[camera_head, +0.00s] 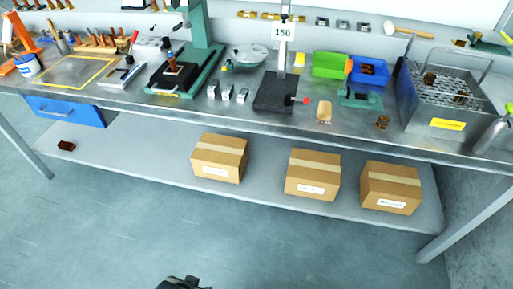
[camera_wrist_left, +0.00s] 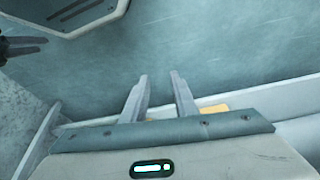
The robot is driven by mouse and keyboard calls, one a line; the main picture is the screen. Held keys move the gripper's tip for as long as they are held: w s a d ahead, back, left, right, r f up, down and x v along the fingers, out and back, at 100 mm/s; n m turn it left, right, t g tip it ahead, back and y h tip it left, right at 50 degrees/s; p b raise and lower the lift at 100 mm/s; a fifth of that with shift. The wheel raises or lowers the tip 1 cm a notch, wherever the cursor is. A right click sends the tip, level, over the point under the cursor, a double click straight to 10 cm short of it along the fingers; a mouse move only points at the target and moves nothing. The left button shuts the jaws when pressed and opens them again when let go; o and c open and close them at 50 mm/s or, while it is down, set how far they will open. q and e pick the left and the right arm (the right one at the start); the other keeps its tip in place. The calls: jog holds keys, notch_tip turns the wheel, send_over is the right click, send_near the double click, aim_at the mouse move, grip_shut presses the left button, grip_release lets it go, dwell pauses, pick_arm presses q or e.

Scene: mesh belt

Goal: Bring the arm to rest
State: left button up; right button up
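My left gripper (camera_wrist_left: 159,75) points down in the left wrist view, with its two grey fingers apart and nothing between them. Grey floor lies beyond its fingertips. A second gripper, which I take for my right one (camera_wrist_left: 42,44), shows at the left edge of that view. Its two dark prongs look apart and hold nothing visible. In the head view only a dark piece of my own body shows at the bottom edge, well clear of the workbench (camera_head: 215,112).
The bench top carries a green press (camera_head: 202,35), a black stand (camera_head: 275,92), green (camera_head: 331,66) and blue (camera_head: 369,70) bins and a mesh basket (camera_head: 447,90). Several cardboard boxes (camera_head: 219,158) and a small brown block (camera_head: 66,146) lie on the lower shelf. The floor in front is clear.

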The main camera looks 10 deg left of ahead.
pick_arm(q)
jog(key=s+d+f, duration=0.1)
jog(key=s+f, duration=0.2)
jog(key=f, duration=1)
jog(key=s+f+t+h, duration=0.1)
jog(key=s+f, duration=0.3)
jog(key=f, duration=1)
jog(key=shift+s+d+f+m, duration=0.2)
jog(key=shift+s+d+m, duration=0.05)
jog(key=shift+d+m, duration=0.1)
jog(key=shift+a, duration=0.1)
